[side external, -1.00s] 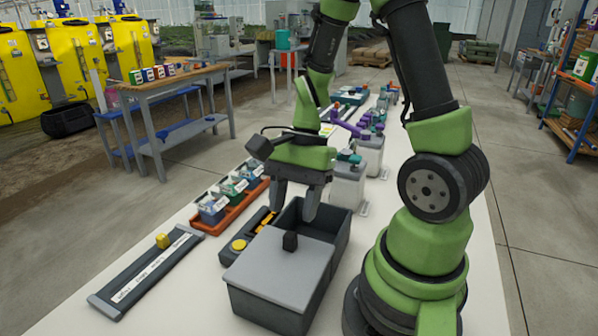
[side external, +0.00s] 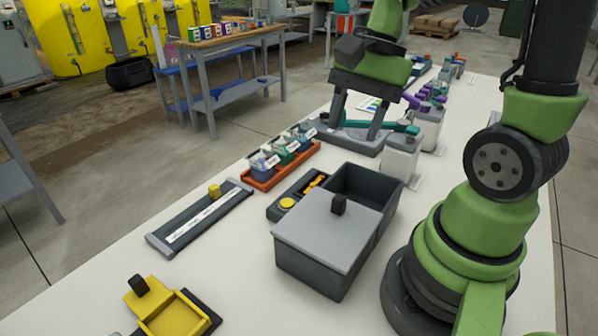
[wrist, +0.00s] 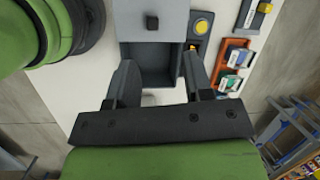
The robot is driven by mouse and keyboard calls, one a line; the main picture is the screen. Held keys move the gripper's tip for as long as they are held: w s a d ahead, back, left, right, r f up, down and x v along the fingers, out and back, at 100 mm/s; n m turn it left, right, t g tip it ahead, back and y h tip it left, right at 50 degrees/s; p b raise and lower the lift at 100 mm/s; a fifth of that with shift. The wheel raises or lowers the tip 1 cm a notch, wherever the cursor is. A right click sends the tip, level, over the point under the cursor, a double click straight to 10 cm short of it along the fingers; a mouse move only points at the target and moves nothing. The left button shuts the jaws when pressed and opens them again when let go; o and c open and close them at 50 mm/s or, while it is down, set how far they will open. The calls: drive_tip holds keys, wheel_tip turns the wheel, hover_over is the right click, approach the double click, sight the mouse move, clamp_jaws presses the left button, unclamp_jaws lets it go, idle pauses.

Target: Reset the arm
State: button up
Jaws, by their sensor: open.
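My gripper (side external: 354,130) is open and empty, raised over the white table beyond the grey box (side external: 318,262). Its two fingers are spread apart and pointing down. In the wrist view my gripper (wrist: 158,62) has one finger on each side of the box's open part (wrist: 150,67), with nothing between them. The box's light grey lid (side external: 325,230), with a black knob, covers its near part and leaves the far part uncovered. The uncovered part looks empty in the wrist view.
Beside the box sits a dark panel with a yellow button (side external: 287,203). A dark labelled rail (side external: 190,228) lies left, a yellow tray (side external: 178,318) in front.

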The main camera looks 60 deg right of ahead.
drive_tip(key=s+a+r+n+t+h, duration=0.1)
drive_tip(key=s+a+r+n+t, duration=0.3)
drive_tip(key=r+n, duration=0.4)
drive_tip(key=a+n+t, duration=0.1)
drive_tip(key=n+t, duration=0.1)
drive_tip(key=n, duration=0.1)
drive_tip(key=shift+s+a+r, duration=0.3)
drive_tip(key=shift+a+r, duration=0.05)
